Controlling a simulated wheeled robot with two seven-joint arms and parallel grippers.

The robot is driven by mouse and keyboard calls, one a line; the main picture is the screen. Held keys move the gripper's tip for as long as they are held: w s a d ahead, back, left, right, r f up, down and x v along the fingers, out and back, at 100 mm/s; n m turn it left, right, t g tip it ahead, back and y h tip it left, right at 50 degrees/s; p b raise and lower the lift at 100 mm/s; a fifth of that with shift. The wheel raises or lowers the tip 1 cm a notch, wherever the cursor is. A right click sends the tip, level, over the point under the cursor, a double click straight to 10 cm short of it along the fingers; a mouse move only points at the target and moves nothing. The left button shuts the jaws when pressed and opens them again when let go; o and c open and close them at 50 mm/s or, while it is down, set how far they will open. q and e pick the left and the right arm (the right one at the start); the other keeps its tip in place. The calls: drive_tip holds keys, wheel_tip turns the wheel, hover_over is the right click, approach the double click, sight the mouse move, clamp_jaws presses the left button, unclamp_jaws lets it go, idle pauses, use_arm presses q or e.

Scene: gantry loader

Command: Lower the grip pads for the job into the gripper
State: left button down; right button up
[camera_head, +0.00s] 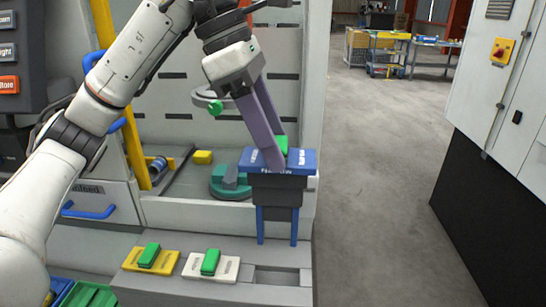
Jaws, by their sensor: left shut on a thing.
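A blue plate (257,164) with lettering and a green grip (282,143) on top shows near the middle. My left gripper (277,152) reaches down to it with purple fingers and is shut on the green grip. Directly under the plate is a dark grey block (275,190) with two blue prongs (294,226) pointing down. I cannot tell whether the plate rests on the block. A yellow plate (130,260) and a white plate (229,275), each with a green grip, lie on the grey ledge in front. My right gripper is not in view.
A recessed slot (279,277) in the ledge right of the white plate is empty. Behind are a dark green round base (222,188) and a yellow post (132,140). A grey cabinet (490,105) stands at right; the floor between is clear.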

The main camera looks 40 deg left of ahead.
use_arm(q)
drive_tip(key=shift+r, duration=0.25)
wheel_tip(320, 180, up, 3)
drive_tip(key=p, duration=0.2)
drive_tip(key=shift+f+p, duration=0.1)
drive_tip(key=shift+p, duration=0.3)
drive_tip(key=shift+r+p, duration=0.85)
drive_tip(key=shift+r, duration=0.4)
wheel_tip(320, 180, up, 13)
drive_tip(key=shift+r, duration=0.2)
idle(0.5)
